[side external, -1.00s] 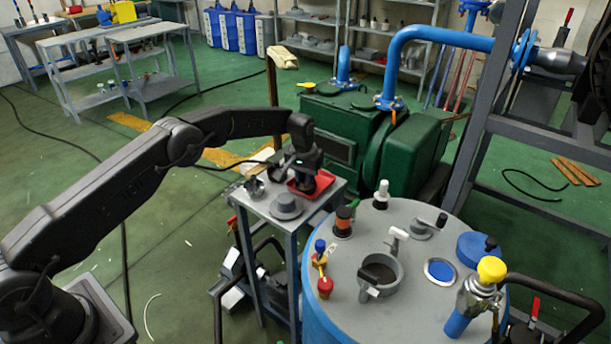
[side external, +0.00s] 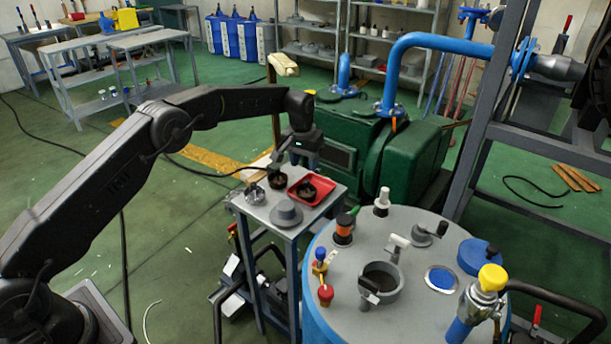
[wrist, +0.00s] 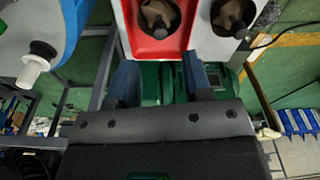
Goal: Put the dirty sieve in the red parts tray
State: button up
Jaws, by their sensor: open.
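The red parts tray (side external: 297,197) sits on top of a small grey cart. A dark, round sieve with an upright knob (side external: 308,190) lies inside the tray. In the wrist view the same sieve (wrist: 157,14) shows a brownish inside, within the red tray (wrist: 150,46). A similar dark sieve (side external: 278,180) stands on the cart left of the tray; it also shows in the wrist view (wrist: 232,16). I cannot tell for sure which is dirtier. My gripper (side external: 299,157) is above and behind the tray, open and empty, its fingers (wrist: 161,78) apart from everything.
A grey flanged cap (side external: 286,214) and a small metal-looking cup (side external: 254,193) share the cart top (side external: 262,212). A blue vessel with a grey lid (side external: 415,270) carrying several fittings stands close at right. The green pump (side external: 395,165) is just behind the cart.

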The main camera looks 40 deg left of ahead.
jog(key=shift+s+r, duration=0.15)
jog(key=shift+r, duration=0.95)
jog(key=shift+s+r, duration=0.15)
jog(key=shift+r, duration=0.9)
jog(key=s+d+r+m+t, duration=0.1)
jog(key=s+d+r+t, duration=0.1)
jog(key=s+r, duration=1.7)
jog(key=s+f+t, duration=0.1)
jog(key=s+f, duration=0.1)
jog(key=s, duration=0.9)
jog(key=s+d+f+m+t, duration=0.1)
jog(key=s+f, duration=0.2)
jog(key=s, duration=0.9)
jog(key=shift+s+d, duration=0.2)
jog(key=shift+s, duration=0.1)
